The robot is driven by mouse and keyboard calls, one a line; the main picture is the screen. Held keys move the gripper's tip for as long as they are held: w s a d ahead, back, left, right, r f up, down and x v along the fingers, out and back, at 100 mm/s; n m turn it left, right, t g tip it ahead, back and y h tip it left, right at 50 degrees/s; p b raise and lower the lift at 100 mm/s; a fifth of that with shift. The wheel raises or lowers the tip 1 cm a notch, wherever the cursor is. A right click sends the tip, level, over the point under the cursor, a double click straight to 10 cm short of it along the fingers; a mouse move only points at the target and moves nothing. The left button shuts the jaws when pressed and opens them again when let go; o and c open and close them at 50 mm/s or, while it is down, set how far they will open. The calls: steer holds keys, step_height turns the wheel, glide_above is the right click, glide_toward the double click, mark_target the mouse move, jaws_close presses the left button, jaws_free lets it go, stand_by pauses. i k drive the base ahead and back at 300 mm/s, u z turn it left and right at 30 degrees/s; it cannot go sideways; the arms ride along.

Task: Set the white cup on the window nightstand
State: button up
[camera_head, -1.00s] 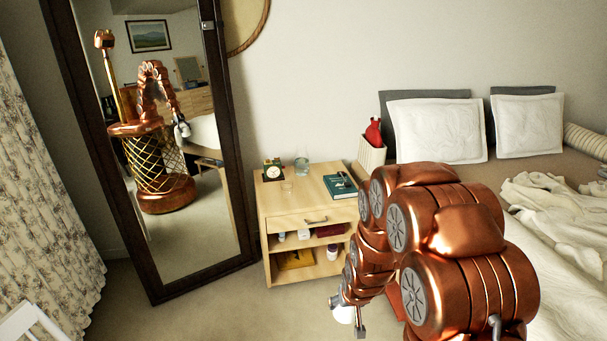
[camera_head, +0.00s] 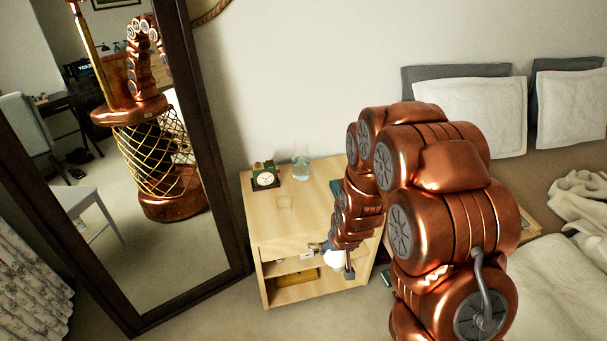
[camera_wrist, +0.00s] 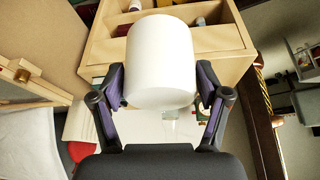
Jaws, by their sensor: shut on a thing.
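The white cup (camera_head: 335,260) is in my gripper (camera_head: 336,263), low in front of the wooden nightstand (camera_head: 258,228). In the wrist view the cup (camera_wrist: 160,58) fills the middle, with the fingers of my gripper (camera_wrist: 161,90) on both sides of its lower part. The nightstand's edge (camera_wrist: 222,60) shows behind it. The cup is below the level of the nightstand top and apart from that top. My arm hides the nightstand's right part.
A tall mirror (camera_head: 160,240) leans at the left. The bed (camera_head: 555,255) is at the right.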

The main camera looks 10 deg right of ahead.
mark_target(332, 169)
steer(key=i, duration=1)
steer(key=u, duration=0.8)
